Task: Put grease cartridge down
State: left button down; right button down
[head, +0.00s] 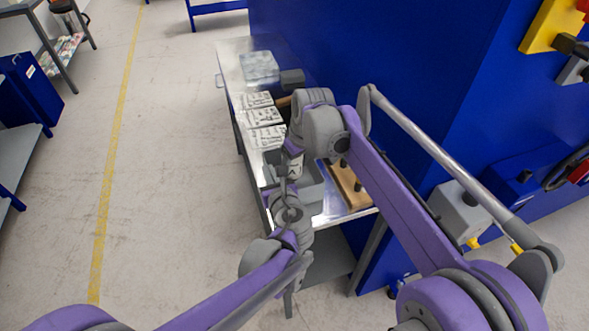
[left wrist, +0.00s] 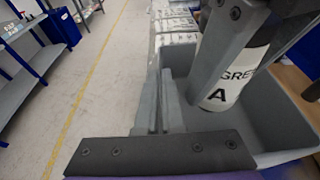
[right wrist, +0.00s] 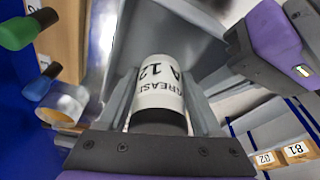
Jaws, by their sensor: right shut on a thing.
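The grease cartridge (right wrist: 160,88) is a cylinder with a white label and a dark end. My right gripper (right wrist: 160,95) is shut around it. In the left wrist view the cartridge (left wrist: 222,92) hangs at the grey bin (left wrist: 262,118), between the right gripper's fingers; I cannot tell whether it touches the bin. In the head view the right gripper (head: 292,160) is above the bin (head: 312,192), and the cartridge is mostly hidden. My left gripper (left wrist: 160,100) has its fingers close together with nothing visible between them, beside the bin's near left part.
The bin stands on a metal cart (head: 232,52) beside a tall blue cabinet (head: 350,50). White printed packs (head: 262,117) and a clear box (head: 259,66) lie farther back. A wooden block (head: 352,188) with dark handles stands right of the bin.

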jog(key=shift+f, duration=0.95)
jog(key=shift+f, duration=0.1)
jog(key=shift+c, duration=1.7)
grip_release()
